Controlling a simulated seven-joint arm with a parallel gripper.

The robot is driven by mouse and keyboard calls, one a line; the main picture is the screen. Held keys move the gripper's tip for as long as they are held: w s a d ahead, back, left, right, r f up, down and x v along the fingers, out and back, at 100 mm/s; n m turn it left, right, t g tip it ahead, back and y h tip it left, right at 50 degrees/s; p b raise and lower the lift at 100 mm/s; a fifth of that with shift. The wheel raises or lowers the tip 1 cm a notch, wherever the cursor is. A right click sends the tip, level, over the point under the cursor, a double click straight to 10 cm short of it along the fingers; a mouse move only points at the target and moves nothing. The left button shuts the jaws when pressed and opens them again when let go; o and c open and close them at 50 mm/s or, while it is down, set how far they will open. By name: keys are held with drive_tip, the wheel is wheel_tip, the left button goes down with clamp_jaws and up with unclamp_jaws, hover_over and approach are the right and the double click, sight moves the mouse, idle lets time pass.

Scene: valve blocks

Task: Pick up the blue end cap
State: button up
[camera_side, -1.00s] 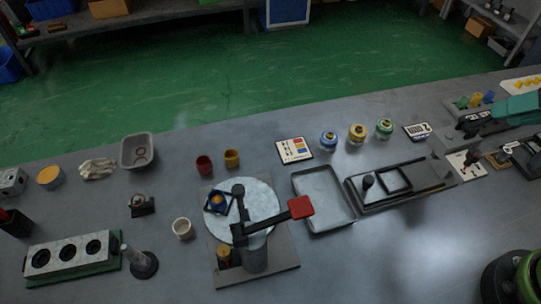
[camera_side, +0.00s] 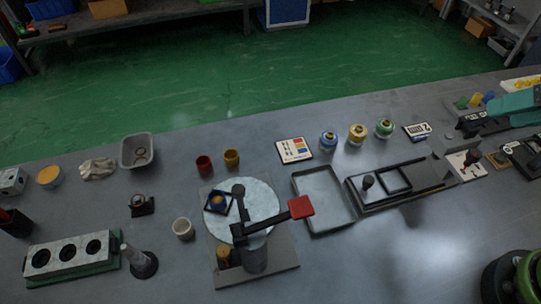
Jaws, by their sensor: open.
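No part marked as the blue end cap is clear to me. A small round piece with a blue ring (camera_side: 329,139) stands behind the grey tray, beside a yellow-ringed one (camera_side: 358,133) and a green-ringed one (camera_side: 384,127). A small blue upright piece (camera_side: 489,96) stands at the far right, near a yellow one. A blue square block with a lighter centre (camera_side: 217,202) sits on the left side of the round turntable (camera_side: 262,198). I cannot tell which of these is the cap. My gripper is not in view.
A red-ended bar (camera_side: 301,207) reaches over the turntable. Right of it are a shallow grey tray (camera_side: 334,228) and a dark fixture (camera_side: 430,175).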

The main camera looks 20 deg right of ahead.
drive_tip(key=n+g+y, duration=0.2)
drive_tip(key=n+g, duration=0.3)
drive_tip(key=n, duration=1.2)
hover_over(219, 195)
drive_tip(key=s+d, duration=0.2)
drive_tip(key=s, duration=0.1)
drive_tip(key=f, duration=1.5)
drive_tip(key=shift+w+a+f, duration=0.15)
drive_tip(key=shift+a, duration=0.05)
drive_tip(key=shift+x, duration=2.95)
drive_tip(key=shift+w+d, duration=0.1)
drive_tip(key=shift+d, duration=0.1)
drive_tip(key=shift+c, duration=0.3)
